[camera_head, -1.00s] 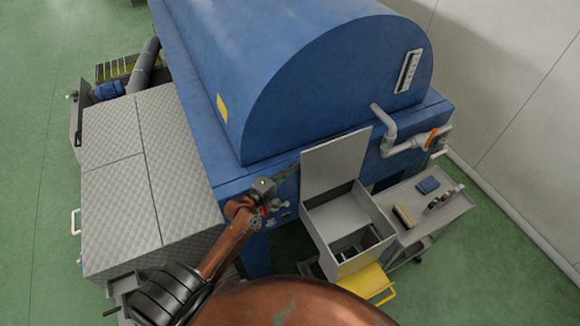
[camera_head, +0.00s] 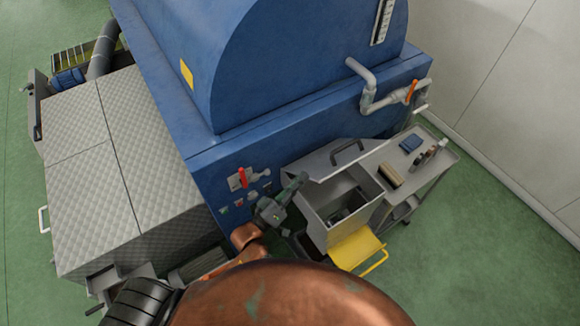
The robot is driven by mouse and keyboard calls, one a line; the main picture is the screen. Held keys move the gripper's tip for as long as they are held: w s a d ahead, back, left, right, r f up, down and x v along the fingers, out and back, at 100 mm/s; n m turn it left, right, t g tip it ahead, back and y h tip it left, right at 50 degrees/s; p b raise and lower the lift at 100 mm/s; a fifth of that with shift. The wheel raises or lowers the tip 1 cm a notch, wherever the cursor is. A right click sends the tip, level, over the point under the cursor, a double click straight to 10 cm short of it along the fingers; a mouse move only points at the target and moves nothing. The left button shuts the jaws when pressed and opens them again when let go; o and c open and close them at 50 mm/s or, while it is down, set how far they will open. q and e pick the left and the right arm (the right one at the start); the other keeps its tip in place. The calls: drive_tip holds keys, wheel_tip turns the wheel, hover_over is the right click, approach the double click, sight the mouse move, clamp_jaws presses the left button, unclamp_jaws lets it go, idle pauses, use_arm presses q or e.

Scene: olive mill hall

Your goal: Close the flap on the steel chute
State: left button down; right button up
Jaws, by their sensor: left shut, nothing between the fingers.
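The steel chute (camera_head: 337,223) is a grey open-topped box on the front of the blue machine. Its flap (camera_head: 325,162) is a grey plate with a dark handle, at the back of the opening. It is tilted forward, and its handle side faces me. The front part of the opening is uncovered, and I see into the box. My left gripper (camera_head: 300,181) is shut and empty, pointing up and right at the flap's near left corner. I cannot tell whether it touches the flap. My right gripper is not in view.
The blue machine (camera_head: 290,110) has a panel with a red lever (camera_head: 243,177) left of my gripper. A yellow step or tray (camera_head: 355,248) is below the chute. A grey cart (camera_head: 432,172) holding small items stands close on the right. Green floor is clear at far right.

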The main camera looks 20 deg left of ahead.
use_arm(q)
drive_tip(key=s+d+f+m+g+h+b, duration=0.1)
drive_tip(key=s+d+f+m+h+b, duration=0.1)
drive_tip(key=f+m+b, duration=0.3)
drive_tip(key=s+d+f+m+g+h+b, duration=0.1)
drive_tip(key=f+m+b, duration=0.5)
drive_tip(key=f, duration=0.6)
drive_tip(key=s+d+m+h, duration=0.1)
drive_tip(key=d, duration=0.1)
drive_tip(key=shift+s+d+h, duration=0.3)
drive_tip(key=shift+h, duration=0.1)
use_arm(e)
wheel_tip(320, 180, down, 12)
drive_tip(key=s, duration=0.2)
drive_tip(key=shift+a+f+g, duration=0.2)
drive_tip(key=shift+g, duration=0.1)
